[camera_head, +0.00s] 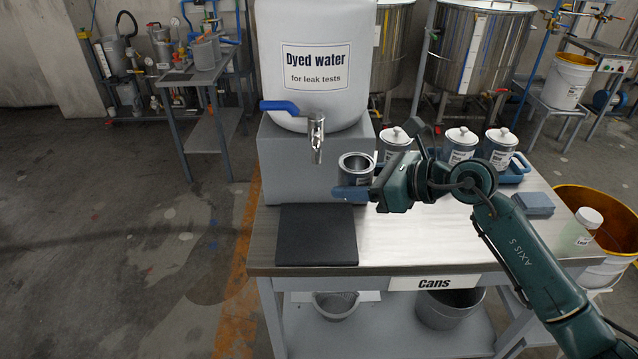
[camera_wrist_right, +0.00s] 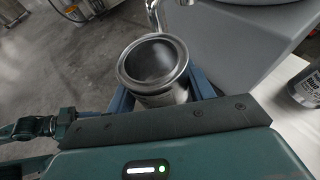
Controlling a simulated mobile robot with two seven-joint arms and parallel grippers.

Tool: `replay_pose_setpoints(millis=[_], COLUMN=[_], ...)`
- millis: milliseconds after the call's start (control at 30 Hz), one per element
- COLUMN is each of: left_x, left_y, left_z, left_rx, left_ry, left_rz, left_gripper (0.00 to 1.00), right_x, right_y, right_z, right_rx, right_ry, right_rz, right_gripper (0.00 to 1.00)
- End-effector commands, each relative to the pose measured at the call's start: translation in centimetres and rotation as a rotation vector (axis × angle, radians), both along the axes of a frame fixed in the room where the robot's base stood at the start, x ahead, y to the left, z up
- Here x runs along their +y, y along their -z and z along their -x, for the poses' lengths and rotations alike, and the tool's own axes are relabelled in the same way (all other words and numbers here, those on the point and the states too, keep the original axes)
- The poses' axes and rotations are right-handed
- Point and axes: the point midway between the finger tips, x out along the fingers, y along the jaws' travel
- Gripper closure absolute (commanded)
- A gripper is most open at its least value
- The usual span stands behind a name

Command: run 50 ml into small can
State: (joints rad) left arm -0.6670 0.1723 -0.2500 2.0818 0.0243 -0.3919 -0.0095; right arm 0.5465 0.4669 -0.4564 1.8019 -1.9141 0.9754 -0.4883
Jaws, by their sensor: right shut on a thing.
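A small open metal can (camera_head: 355,162) is held upright between the blue fingers of my right gripper (camera_head: 352,190), just right of and below the tap. In the right wrist view the can (camera_wrist_right: 155,64) sits between both fingers; its inside looks grey, with no liquid that I can make out. The white dyed water container (camera_head: 318,60) stands on a grey block. Its metal tap (camera_head: 316,140) points down, and its blue lever (camera_head: 280,107) points left. No stream shows at the spout. My left gripper is not in view.
A dark square pad (camera_head: 316,235) lies on the table (camera_head: 430,240) in front of the block. Several lidded cans (camera_head: 461,146) stand in a blue tray at the back right. A blue-grey block (camera_head: 534,204) lies at the right. The table's front middle is clear.

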Motion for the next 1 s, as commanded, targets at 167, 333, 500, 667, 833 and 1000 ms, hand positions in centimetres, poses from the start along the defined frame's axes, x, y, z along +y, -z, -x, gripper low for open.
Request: replay_pose_setpoints(millis=[167, 333, 500, 667, 833, 1000], left_x=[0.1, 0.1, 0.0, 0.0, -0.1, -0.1], left_y=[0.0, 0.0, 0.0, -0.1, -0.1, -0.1], left_z=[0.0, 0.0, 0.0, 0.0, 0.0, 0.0], left_rx=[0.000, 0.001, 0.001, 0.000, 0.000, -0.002], left_ry=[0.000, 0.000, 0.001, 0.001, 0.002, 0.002], left_rz=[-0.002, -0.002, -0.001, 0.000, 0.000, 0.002], left_gripper=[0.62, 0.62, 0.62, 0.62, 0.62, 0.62], right_x=[1.3, 1.5, 1.4, 1.4, 1.4, 1.4], right_y=[-0.4, 1.1, 3.5, 5.0, 5.4, 5.4], right_z=[-1.4, -1.6, -1.5, -1.5, -1.5, -1.5], right_rx=[-0.003, 0.002, 0.001, 0.000, -0.004, -0.004], right_ry=[-0.003, -0.003, -0.002, -0.002, -0.003, -0.003], right_rz=[0.010, 0.009, 0.009, 0.008, 0.010, 0.010], right_gripper=[0.70, 0.70, 0.70, 0.70, 0.70, 0.70])
